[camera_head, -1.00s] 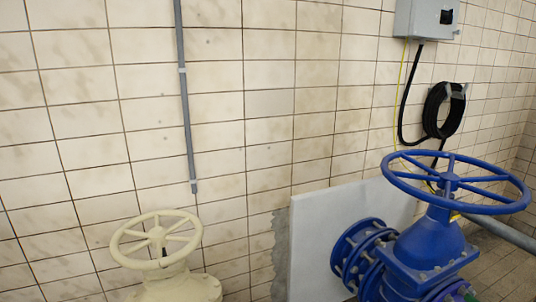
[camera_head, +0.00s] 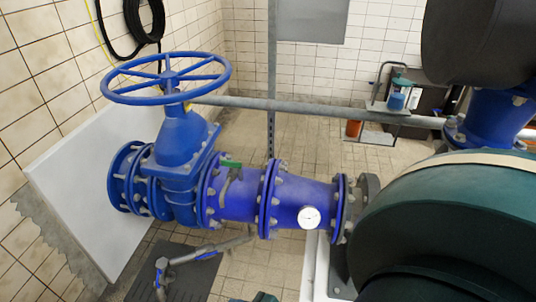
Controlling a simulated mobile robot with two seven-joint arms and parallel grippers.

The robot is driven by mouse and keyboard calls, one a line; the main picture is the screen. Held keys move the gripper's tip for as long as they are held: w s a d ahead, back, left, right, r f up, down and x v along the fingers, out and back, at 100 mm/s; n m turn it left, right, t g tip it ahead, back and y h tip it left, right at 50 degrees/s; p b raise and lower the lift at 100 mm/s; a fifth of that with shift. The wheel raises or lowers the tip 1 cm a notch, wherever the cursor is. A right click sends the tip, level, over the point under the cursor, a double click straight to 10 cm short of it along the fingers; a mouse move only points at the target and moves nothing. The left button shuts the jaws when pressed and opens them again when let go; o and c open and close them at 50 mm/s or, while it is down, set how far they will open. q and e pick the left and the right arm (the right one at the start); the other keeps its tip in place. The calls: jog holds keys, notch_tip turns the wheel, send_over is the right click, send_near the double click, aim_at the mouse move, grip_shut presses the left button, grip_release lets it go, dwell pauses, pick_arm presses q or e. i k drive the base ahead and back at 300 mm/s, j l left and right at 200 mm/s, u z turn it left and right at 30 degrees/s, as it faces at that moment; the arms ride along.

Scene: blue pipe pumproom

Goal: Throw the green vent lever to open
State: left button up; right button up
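The green vent lever (camera_head: 231,164) is a small green handle on top of the blue pipe (camera_head: 240,205), between two bolted flanges. A short metal fitting (camera_head: 227,183) sits just below it, against the pipe. The lever looks to lie roughly level, pointing along the pipe, but it is too small to tell its exact angle. Neither of my grippers shows in the view, and nothing touches the lever.
A large blue handwheel valve (camera_head: 175,150) stands left of the lever. A round gauge (camera_head: 309,217) is on the pipe to the right, before a big dark green pump housing (camera_head: 450,220). A thin pipe with a blue handle (camera_head: 207,256) runs below. Open tiled floor lies behind.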

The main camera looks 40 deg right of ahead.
aim_at(232, 165)
jog(key=z, duration=1.05)
